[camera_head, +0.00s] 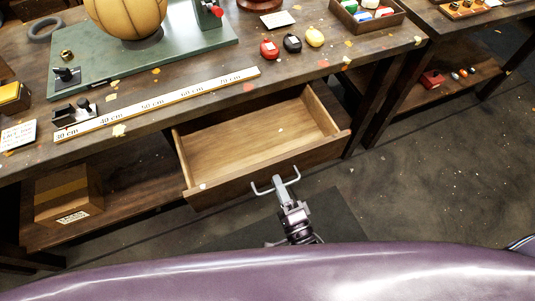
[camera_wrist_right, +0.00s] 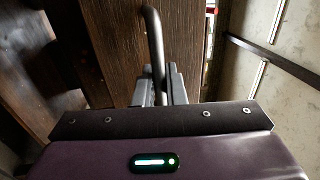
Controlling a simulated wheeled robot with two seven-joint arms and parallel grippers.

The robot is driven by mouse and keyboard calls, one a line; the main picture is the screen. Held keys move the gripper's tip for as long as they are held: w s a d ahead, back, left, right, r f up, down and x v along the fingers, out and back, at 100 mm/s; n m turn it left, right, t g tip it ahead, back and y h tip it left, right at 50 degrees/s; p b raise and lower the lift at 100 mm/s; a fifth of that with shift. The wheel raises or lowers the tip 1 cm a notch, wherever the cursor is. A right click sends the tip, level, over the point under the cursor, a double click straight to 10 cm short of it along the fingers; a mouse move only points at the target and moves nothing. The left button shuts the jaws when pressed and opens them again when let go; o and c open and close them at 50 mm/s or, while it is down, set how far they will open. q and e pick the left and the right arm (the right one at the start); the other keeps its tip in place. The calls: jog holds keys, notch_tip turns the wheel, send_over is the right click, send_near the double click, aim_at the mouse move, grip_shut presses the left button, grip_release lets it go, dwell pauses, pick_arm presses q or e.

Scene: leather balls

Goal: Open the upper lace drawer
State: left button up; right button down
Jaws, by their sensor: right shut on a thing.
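The wooden drawer (camera_head: 262,140) under the workbench is pulled well out in the head view, and its bare inside looks empty. Its dark front board (camera_head: 235,187) also fills much of the right wrist view (camera_wrist_right: 115,45). A metal bar handle (camera_head: 293,177) stands out from that front and shows in the wrist view (camera_wrist_right: 153,40) as a curved dark bar. My right gripper (camera_head: 278,184) is shut on the handle; in the wrist view its two fingers (camera_wrist_right: 159,88) sit on either side of the bar. My left gripper is not in view.
The workbench top holds a green board (camera_head: 190,45) with a yellow leather ball (camera_head: 125,15), a ruler (camera_head: 160,103) and small coloured pieces. A cardboard box (camera_head: 68,195) sits on the lower shelf. A second table (camera_head: 460,45) stands at right. Floor at right (camera_head: 440,170) is clear.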

jog(key=v, duration=0.3)
jog(key=r+p+v, duration=0.1)
jog(key=shift+s+d+f, duration=0.1)
jog(key=shift+s+d, duration=0.05)
jog(key=shift+s, duration=0.3)
jog(key=c, duration=1.6)
grip_release()
jog(key=shift+c, duration=0.2)
jog(key=b+v, duration=0.1)
jog(key=v, duration=0.6)
jog(key=shift+s, duration=0.35)
jog(key=shift+d+f, duration=0.1)
jog(key=shift+d, duration=0.05)
